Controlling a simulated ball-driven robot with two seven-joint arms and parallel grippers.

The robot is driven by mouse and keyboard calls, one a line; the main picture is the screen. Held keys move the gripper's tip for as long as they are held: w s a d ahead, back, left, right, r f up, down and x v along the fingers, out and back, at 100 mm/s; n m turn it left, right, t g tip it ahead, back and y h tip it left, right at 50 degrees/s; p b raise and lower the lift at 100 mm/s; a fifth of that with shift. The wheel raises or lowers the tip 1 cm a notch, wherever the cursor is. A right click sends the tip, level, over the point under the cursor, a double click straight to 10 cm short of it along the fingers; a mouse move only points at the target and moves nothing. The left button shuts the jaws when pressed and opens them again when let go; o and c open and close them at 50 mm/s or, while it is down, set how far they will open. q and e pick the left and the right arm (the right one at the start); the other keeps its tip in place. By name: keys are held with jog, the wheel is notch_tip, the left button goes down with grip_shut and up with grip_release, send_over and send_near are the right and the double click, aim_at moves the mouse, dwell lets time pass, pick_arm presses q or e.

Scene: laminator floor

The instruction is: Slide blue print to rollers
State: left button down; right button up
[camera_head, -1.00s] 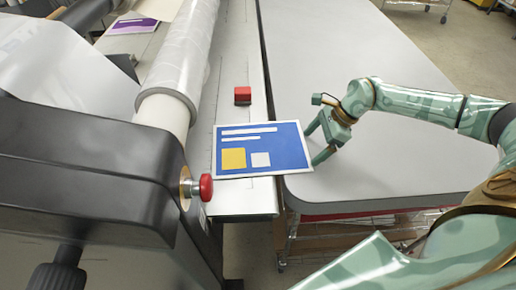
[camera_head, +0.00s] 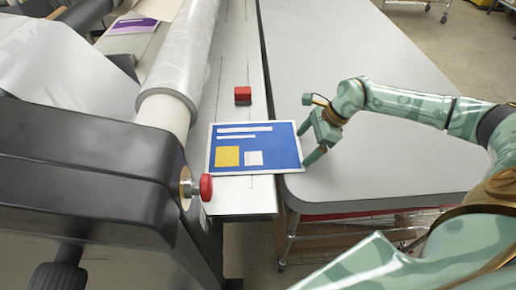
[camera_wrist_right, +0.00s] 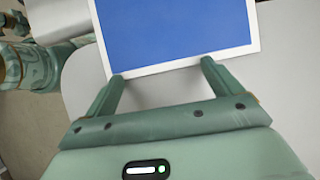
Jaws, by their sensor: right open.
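The blue print (camera_head: 283,153) is a flat sheet with a white border, white bars, a yellow square and a white square. It lies mostly on the laminator's feed table (camera_head: 240,205), and its right edge reaches toward the grey table. Its left edge is close to the rollers (camera_head: 180,65). My right gripper (camera_head: 302,148) is open at the print's right edge, fingers pointing down. In the right wrist view both fingertips (camera_wrist_right: 163,70) are at the white border of the print (camera_wrist_right: 175,30), with nothing between them.
A red block (camera_head: 242,95) sits on the feed table behind the print. A purple print (camera_head: 132,26) lies beyond the rollers. The grey table (camera_head: 370,100) is clear.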

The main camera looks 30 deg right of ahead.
jog(key=shift+d, duration=0.25)
dwell(0.4)
jog(key=shift+w+d+b, duration=0.4)
jog(key=shift+w+b, duration=0.45)
jog(key=shift+a, duration=0.2)
